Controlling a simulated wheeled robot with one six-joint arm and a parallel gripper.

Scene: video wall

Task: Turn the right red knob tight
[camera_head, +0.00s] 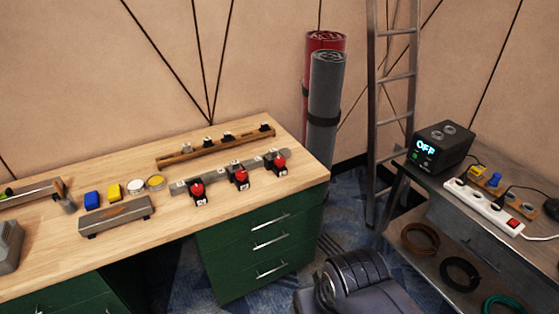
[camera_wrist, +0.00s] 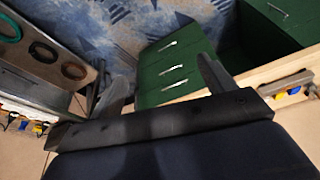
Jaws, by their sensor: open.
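Three red knobs sit in a row on a metal rail (camera_head: 222,182) on the wooden workbench. The right red knob (camera_head: 279,157) is at the rail's right end, near the bench's right edge. The middle red knob (camera_head: 240,174) and the left red knob (camera_head: 197,188) are beside it. How tight any knob is cannot be told. My gripper (camera_wrist: 162,84) is open and empty in the wrist view, with its two fingers wide apart. It is away from the knobs, which are not recognisable in that view.
A wooden rack (camera_head: 215,146) with small dark pieces stands behind the knobs. Green drawers (camera_head: 265,245) are under the bench, also in the wrist view (camera_wrist: 172,62). Rolled mats (camera_head: 325,90) and a ladder (camera_head: 390,120) stand right of the bench. A power strip (camera_head: 484,206) lies on the right table.

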